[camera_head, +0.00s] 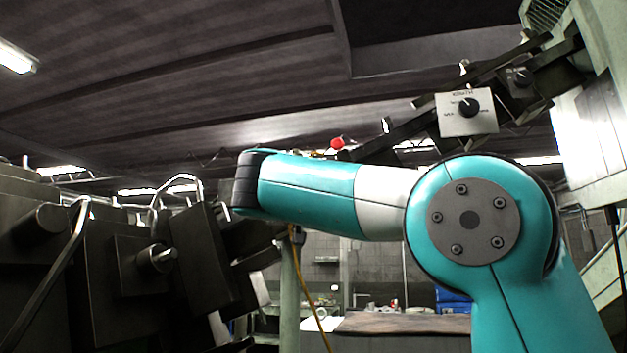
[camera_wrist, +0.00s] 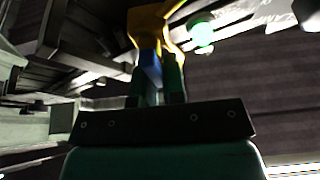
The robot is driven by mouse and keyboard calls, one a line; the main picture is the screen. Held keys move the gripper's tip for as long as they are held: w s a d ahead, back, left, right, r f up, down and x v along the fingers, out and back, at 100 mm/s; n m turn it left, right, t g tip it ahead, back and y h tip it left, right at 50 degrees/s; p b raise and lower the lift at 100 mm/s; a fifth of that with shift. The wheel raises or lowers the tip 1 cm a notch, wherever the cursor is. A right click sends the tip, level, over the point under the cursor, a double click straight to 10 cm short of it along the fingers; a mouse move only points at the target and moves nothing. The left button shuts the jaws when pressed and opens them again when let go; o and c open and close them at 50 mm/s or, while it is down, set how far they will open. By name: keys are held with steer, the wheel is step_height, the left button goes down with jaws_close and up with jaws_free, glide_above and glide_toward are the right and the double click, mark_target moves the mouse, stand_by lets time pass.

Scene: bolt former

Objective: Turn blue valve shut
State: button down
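In the wrist view, my gripper (camera_wrist: 157,78) points up the picture from a dark mounting plate, with two dark green fingers a short gap apart. A small blue part (camera_wrist: 150,72), which may be the blue valve, shows between and just beyond the fingers. A yellow piece (camera_wrist: 152,24) adjoins it above. The fingers partly cover the blue part, and I cannot tell whether they touch it. In the head view, my teal arm reaches left towards dark machinery, and neither my gripper nor the blue valve can be made out there.
A round green light (camera_wrist: 202,35) glows right of the yellow piece in the wrist view. In the head view, dark machine blocks (camera_head: 180,270) crowd the left. A white box with a black knob (camera_head: 468,108) hangs upper right, and a red ball (camera_head: 337,143) shows just above my arm.

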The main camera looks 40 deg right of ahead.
steer(key=shift+n, duration=0.5)
steer(key=shift+w+a+f+n+t+y+p, duration=0.1)
steer(key=shift+w+a+n+t+y+p, duration=0.15)
steer(key=shift+n+t+y, duration=0.9)
steer(key=shift+w+a+f+n+g+y+p, duration=0.15)
steer(key=shift+w+n+y, duration=0.15)
steer(key=shift+n, duration=1.75)
steer(key=shift+w+a+f+n+t+y+p, duration=0.15)
steer(key=shift+n+t+y, duration=0.55)
steer(key=shift+n, duration=0.9)
steer(key=shift+w+a, duration=0.1)
steer(key=c, duration=1.2)
jaws_free()
steer(key=shift+f, duration=0.1)
